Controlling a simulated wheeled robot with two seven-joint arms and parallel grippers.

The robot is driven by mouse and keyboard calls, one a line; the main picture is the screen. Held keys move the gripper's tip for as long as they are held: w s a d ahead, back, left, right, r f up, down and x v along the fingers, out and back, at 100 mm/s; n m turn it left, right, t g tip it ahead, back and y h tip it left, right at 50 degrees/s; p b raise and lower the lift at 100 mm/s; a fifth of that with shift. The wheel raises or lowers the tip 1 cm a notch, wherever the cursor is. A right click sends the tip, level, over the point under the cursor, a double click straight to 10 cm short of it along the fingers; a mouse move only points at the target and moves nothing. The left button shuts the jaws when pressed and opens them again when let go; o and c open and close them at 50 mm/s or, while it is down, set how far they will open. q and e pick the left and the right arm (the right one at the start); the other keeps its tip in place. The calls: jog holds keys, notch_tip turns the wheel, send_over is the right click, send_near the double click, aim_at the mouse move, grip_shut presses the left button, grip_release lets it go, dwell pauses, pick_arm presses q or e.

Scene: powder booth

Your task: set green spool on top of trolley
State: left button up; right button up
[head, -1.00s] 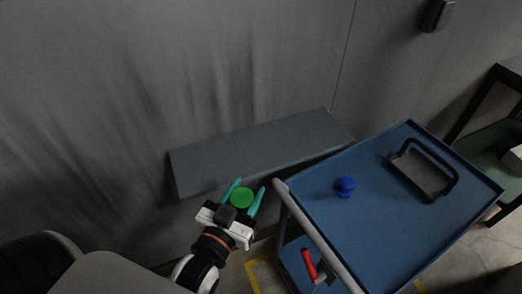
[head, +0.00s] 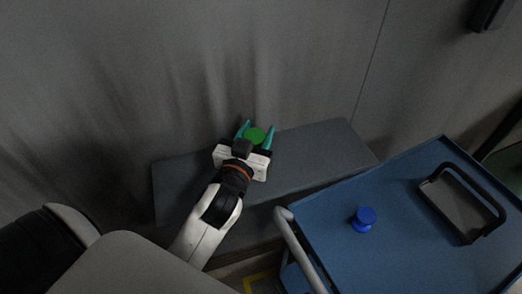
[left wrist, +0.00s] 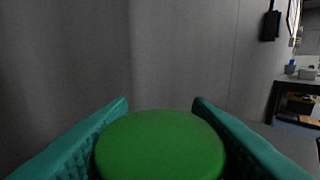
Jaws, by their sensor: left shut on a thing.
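The green spool (head: 255,135) is between the teal fingers of my left gripper (head: 257,130), which is shut on it. In the head view they are over the grey ledge along the wall, left of the trolley. In the left wrist view the spool's round green top (left wrist: 160,146) fills the lower middle, with a finger on each side. The blue trolley (head: 400,197) stands at the right; its top holds a blue spool (head: 363,219) and a black-handled tray (head: 461,207). My right gripper is not in view.
The grey ledge (head: 318,150) runs along the wall. The trolley's pale push handle (head: 298,248) stands at its left edge, between ledge and top. The trolley top has free room around the blue spool. A dark bench (left wrist: 296,98) stands further right.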

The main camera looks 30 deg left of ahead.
pick_arm(q)
jog(key=shift+f, duration=0.95)
notch_tip(320, 180, down, 3)
jog(key=shift+r+b, duration=0.2)
jog(key=shift+b, duration=0.15)
jog(key=shift+f, duration=0.55)
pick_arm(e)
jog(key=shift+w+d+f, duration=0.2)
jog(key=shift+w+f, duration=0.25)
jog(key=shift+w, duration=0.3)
